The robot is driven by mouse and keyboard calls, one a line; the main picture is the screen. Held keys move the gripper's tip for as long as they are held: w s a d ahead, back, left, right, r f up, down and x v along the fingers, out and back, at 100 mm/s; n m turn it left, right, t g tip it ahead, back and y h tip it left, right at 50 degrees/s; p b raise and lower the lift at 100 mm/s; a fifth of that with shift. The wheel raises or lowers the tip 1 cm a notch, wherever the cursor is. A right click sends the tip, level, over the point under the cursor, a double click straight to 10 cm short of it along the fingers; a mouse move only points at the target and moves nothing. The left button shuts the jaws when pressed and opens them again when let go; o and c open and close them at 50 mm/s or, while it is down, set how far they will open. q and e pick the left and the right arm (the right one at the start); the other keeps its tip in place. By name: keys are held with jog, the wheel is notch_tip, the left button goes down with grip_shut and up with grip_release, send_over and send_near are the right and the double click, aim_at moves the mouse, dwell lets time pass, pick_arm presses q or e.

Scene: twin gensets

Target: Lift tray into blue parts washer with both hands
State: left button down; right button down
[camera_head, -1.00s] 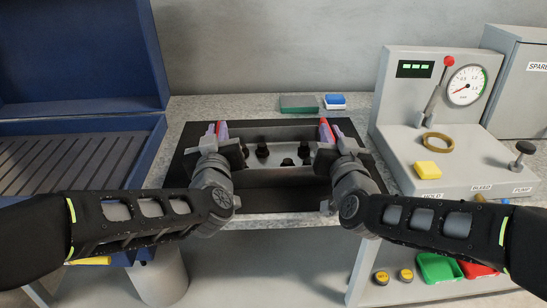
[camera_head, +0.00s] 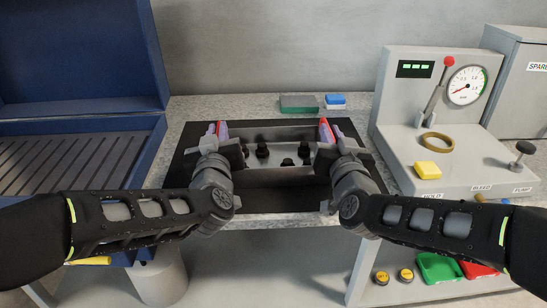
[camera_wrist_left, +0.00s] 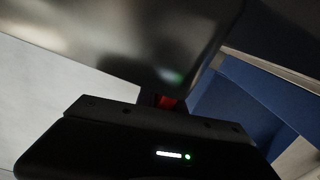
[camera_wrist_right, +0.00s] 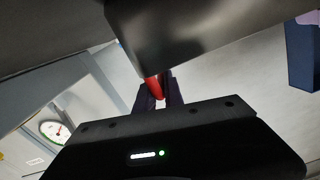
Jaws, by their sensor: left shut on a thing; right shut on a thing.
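The grey metal tray (camera_head: 287,177) stands over a black mat on the bench and holds several small black parts. Whether it touches the mat is hard to tell. My left gripper (camera_head: 220,130) is shut on its left end, and my right gripper (camera_head: 327,131) is shut on its right end. A red piece shows between the fingers in the right wrist view (camera_wrist_right: 153,88) and a red bit in the left wrist view (camera_wrist_left: 166,101); the contacts are partly hidden. The blue parts washer (camera_head: 150,150), left of the tray, has its lid raised and a slatted rack inside.
The black mat (camera_head: 190,170) lies on the grey bench. A green box (camera_head: 298,103) and a blue-white box (camera_head: 335,101) are behind the tray. A gauge stand (camera_head: 465,165) with a yellow block and brass ring is close on the right. The washer's side wall rises between tray and rack.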

pick_arm(q)
jog(key=shift+d, duration=0.1)
